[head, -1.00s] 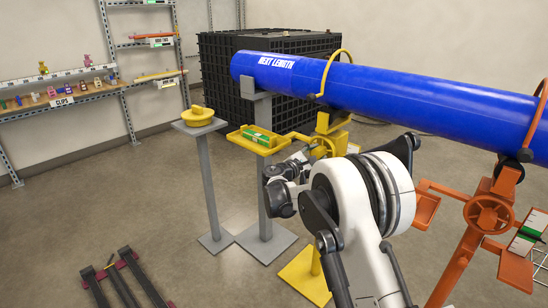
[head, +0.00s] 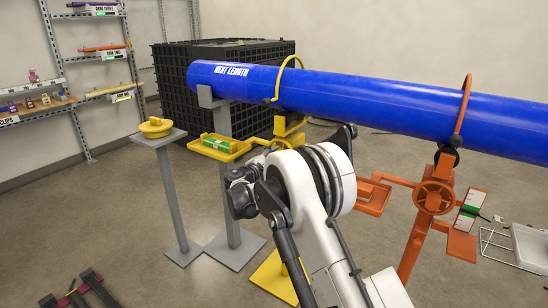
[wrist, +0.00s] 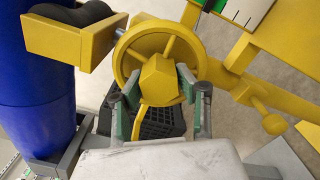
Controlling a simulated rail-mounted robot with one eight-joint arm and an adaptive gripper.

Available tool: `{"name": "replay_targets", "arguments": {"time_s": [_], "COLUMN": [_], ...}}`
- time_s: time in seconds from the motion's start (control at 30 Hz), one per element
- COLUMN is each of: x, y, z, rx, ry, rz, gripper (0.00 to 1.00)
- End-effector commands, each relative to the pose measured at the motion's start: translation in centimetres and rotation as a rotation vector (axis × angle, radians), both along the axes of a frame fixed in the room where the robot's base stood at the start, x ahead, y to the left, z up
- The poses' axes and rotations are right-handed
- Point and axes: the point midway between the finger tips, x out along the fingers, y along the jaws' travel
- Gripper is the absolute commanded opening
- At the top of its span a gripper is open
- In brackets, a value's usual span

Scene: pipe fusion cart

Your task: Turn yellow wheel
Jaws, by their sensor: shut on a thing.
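The yellow wheel (wrist: 123,55) fills the middle of the wrist view, with a rim, spokes and a block-shaped hub. My gripper (wrist: 155,88) is shut on the wheel, one green-padded finger on each side of the hub. In the head view my arm reaches to the yellow stand under the blue pipe (head: 350,95). There the yellow wheel and my fingertips are mostly hidden behind my arm.
An orange stand with its own wheel (head: 433,197) stands to the right. A grey pedestal (head: 168,190) carries a yellow cap. A black crate (head: 170,75) stands behind.

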Motion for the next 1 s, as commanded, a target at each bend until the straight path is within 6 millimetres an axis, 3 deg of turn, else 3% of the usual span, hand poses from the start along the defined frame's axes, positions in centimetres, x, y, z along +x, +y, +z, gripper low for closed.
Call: {"name": "replay_targets", "arguments": {"time_s": [0.07, 0.1, 0.2, 0.57, 1.0], "x": [0.0, 0.0, 0.0, -0.4, -6.9], "y": [0.0, 0.0, 0.0, 0.3, 4.5], "z": [0.0, 0.0, 0.0, 0.0, 0.0], "rx": [0.000, 0.000, -0.001, -0.001, -0.001], "ry": [0.000, 0.000, 0.001, 0.001, 0.001], "rz": [0.000, 0.000, 0.000, 0.001, 0.002], "gripper": [0.00, 0.36, 0.49, 0.51, 0.51]}}
